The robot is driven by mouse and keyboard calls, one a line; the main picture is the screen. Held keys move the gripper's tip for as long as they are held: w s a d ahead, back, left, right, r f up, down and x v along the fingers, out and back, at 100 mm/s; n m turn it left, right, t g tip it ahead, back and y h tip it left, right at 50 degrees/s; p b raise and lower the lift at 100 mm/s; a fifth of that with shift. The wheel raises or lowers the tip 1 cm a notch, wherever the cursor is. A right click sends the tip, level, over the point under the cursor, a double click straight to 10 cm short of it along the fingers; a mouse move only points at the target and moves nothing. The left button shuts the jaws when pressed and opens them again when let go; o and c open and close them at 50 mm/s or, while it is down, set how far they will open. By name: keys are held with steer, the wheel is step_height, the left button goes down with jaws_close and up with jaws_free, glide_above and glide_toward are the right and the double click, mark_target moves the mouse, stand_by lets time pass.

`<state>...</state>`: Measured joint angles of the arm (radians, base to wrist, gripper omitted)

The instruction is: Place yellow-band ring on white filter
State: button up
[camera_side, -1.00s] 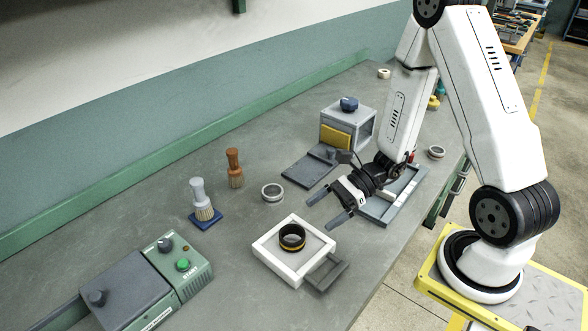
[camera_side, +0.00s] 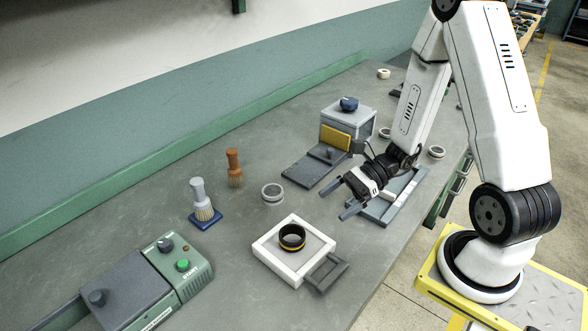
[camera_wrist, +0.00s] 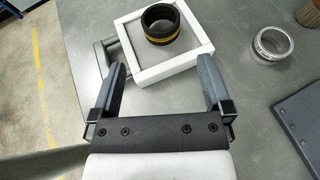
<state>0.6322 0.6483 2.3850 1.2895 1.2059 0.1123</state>
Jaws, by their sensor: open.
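The yellow-band ring (camera_side: 292,237) is black with a yellow stripe near its lower edge. It sits on the grey surface inside the white square-framed filter (camera_side: 268,259), which lies flat on the bench. In the wrist view the ring (camera_wrist: 162,24) rests in the upper part of the picture, within the white frame (camera_wrist: 180,68). My gripper (camera_side: 347,196) is open and empty, to the right of the filter and apart from the ring. In the wrist view its two fingers (camera_wrist: 161,80) are spread wide, with nothing between the tips but the frame's near edge beyond.
A grey handled piece (camera_side: 327,272) adjoins the filter's right side. A metal ring (camera_side: 272,192) lies behind the filter. Two brushes, a grey-white one (camera_side: 200,196) and a brown one (camera_side: 234,168), stand behind left. A green control box (camera_side: 180,265) is front left. A grey box (camera_side: 348,126) stands behind my gripper.

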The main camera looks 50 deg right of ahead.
steer(key=s+a+n+g+h, duration=0.2)
steer(key=s+n+g+h, duration=0.45)
steer(key=n, duration=0.45)
steer(key=w+r+n+t+h, duration=0.4)
steer(key=w+n+h, duration=0.2)
steer(key=n, duration=0.5)
steer(key=shift+d+r, duration=0.25)
steer(key=shift+d, duration=0.05)
